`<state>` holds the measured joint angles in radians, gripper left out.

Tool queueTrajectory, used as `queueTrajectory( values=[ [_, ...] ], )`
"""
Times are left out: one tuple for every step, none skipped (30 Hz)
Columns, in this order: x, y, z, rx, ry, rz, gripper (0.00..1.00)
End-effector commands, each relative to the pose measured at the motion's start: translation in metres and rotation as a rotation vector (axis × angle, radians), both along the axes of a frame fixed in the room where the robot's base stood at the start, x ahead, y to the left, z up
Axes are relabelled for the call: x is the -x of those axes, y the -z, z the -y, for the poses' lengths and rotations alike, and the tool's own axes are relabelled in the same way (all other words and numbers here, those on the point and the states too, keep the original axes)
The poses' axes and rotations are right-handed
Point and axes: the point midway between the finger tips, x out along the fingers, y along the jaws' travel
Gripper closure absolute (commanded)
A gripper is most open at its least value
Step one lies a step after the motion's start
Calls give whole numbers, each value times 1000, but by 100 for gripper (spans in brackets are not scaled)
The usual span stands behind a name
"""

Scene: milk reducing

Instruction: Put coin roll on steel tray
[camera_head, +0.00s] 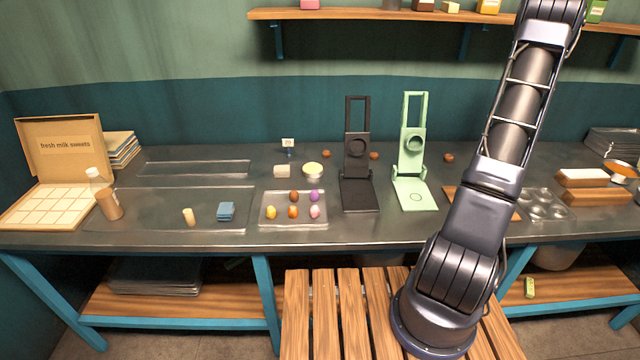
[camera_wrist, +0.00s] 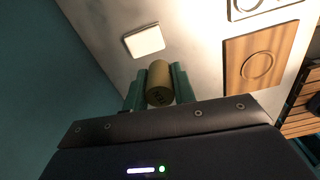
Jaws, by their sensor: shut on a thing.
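My gripper (camera_wrist: 159,84) shows in the wrist view, its two green fingers shut on a short olive-gold cylinder that looks like the coin roll (camera_wrist: 160,85). The roll is held clear of the surface below, as far as I can tell. In the head view my gripper and the roll are out of the picture, above the top edge. A shallow steel tray (camera_head: 150,222) lies at the front left of the counter. On it stand a small cream cylinder (camera_head: 188,216) and a blue stack (camera_head: 226,211).
A second tray (camera_head: 293,222) holds several coloured egg-like sweets. Black (camera_head: 358,170) and green (camera_head: 412,180) presses stand mid-counter. A cardboard box (camera_head: 60,150) and a bottle (camera_head: 108,203) are at left. The wrist view shows a wooden board (camera_wrist: 240,75) and a white square (camera_wrist: 144,40).

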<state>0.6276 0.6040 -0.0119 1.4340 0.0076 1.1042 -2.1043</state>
Motion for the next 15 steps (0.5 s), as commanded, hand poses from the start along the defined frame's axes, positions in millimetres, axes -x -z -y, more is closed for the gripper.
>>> queueTrajectory(
  values=[
    [-12,0,-19,0,-15,0,99],
    [-18,1,-28,1,-21,0,99],
    [-25,1,-40,1,-30,1,99],
    [-31,2,-51,1,-38,1,99],
    [-36,2,-60,1,-43,1,99],
    [-43,3,-73,1,-52,1,99],
    [-48,3,-83,1,-58,1,99],
    [-53,3,-93,1,-65,0,99],
    [-59,4,-106,1,-74,0,99],
    [-63,4,-116,1,-79,0,99],
    [-68,4,-126,1,-86,0,99],
    [-74,5,-140,0,-94,0,99],
    [-78,5,-150,0,-101,0,99],
    [-81,5,-160,0,-107,0,99],
    [-86,6,-174,1,-115,0,99]
  ],
)
